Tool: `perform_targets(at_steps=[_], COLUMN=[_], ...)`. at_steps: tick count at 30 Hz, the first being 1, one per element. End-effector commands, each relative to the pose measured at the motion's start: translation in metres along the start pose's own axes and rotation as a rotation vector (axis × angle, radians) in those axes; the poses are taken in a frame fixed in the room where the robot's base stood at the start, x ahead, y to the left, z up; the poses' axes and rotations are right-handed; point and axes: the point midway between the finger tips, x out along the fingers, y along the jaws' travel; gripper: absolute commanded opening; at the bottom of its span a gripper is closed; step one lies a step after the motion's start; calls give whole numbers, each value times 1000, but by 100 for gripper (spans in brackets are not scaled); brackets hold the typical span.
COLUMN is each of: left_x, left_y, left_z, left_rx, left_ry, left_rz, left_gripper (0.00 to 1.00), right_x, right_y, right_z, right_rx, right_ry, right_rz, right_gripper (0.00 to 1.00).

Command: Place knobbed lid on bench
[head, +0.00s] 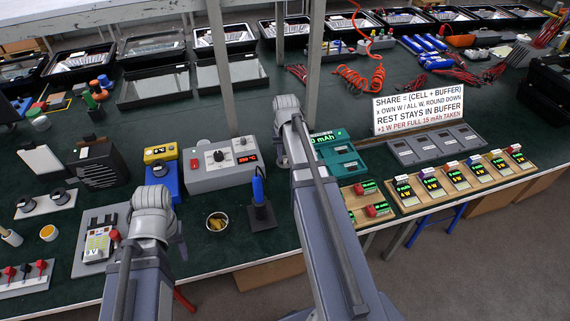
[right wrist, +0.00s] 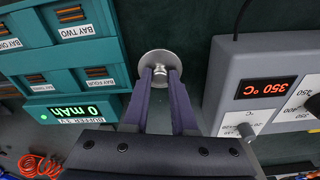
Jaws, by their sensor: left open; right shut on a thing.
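The knobbed lid (right wrist: 146,62) is a pale round disc with a small metal knob, in the right wrist view. My right gripper (right wrist: 160,76) is shut on its knob. The lid is over the dark green bench (right wrist: 185,25), between a teal charger and a grey heat station; I cannot tell whether it touches the bench.
The teal charger (head: 338,158) and grey heat station (head: 222,164) flank my right arm. A blue iron in a stand (head: 261,212) and a small bowl (head: 217,222) are near the front. A bench post (head: 222,70) rises behind. Bare green surface shows around the bowl.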

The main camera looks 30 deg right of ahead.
Motion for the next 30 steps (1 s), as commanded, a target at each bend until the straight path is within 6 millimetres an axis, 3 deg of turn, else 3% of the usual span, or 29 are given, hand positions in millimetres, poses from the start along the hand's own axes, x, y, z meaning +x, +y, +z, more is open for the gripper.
perform_targets(at_steps=[6,20,21,28,30], left_x=[31,35,33,33,33], left_y=[3,3,3,3,3], left_z=[-2,-2,-2,-2,-2], left_rx=[0,0,0,0,0], left_ry=[0,0,0,0,0], left_rz=[0,0,0,0,0], left_gripper=[50,50,50,50,50], right_x=[31,35,33,33,33], right_y=[0,0,0,0,0], right_z=[4,4,4,4,4], right_rx=[0,0,0,0,0], right_ry=[0,0,0,0,0], right_rz=[0,0,0,0,0], right_gripper=[0,0,30,55,55])
